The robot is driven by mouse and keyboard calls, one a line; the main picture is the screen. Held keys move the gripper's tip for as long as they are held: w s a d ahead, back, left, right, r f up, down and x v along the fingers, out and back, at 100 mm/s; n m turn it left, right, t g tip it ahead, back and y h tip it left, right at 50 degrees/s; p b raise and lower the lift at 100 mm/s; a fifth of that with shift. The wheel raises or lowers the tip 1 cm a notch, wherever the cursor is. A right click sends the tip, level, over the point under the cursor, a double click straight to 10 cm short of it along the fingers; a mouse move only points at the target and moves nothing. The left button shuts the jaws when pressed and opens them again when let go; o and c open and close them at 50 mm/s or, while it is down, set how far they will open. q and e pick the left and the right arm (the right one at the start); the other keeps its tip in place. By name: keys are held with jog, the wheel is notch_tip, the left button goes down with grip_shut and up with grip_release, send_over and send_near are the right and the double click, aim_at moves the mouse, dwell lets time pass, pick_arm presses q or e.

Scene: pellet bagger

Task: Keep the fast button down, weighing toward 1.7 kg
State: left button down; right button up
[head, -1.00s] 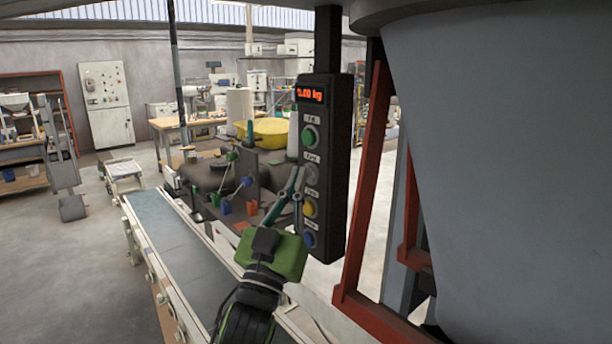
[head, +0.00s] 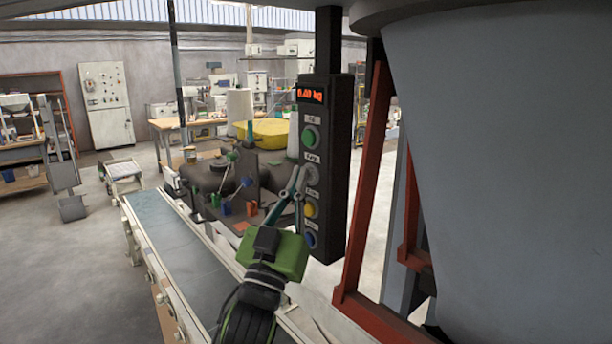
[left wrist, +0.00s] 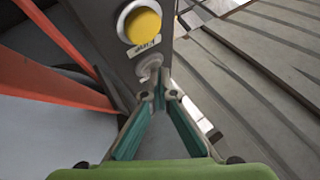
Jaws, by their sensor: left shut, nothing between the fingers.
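The dark control panel (head: 337,170) hangs in the middle of the head view. Its red display (head: 310,95) is blurred and seems to read about 0.40 kg. Below it are a green button (head: 311,137), the grey fast button (head: 312,174), a yellow button (head: 310,209) and a blue button (head: 309,240). My left gripper (head: 300,172) is shut and empty, its tips at the grey button. In the left wrist view, the fingertips (left wrist: 159,97) are in front of the grey button (left wrist: 150,65), beside the yellow one (left wrist: 143,24); exact contact is unclear. My right gripper is not in view.
A large grey vessel (head: 500,170) and a red frame (head: 366,190) stand close on the right. A conveyor belt (head: 180,245) runs below on the left. A workbench with a yellow basin (head: 268,131) is behind. Open floor lies at the left.

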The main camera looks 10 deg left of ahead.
pick_arm(q)
jog(key=shift+s, duration=0.1)
dwell(0.7)
jog(key=shift+s+a, duration=0.5)
jog(key=shift+s, duration=0.05)
jog(key=shift+p, duration=0.3)
jog(key=s+a, duration=0.1)
jog(key=s, duration=0.1)
jog(key=s+a+p, duration=0.1)
jog(key=s+a, duration=0.1)
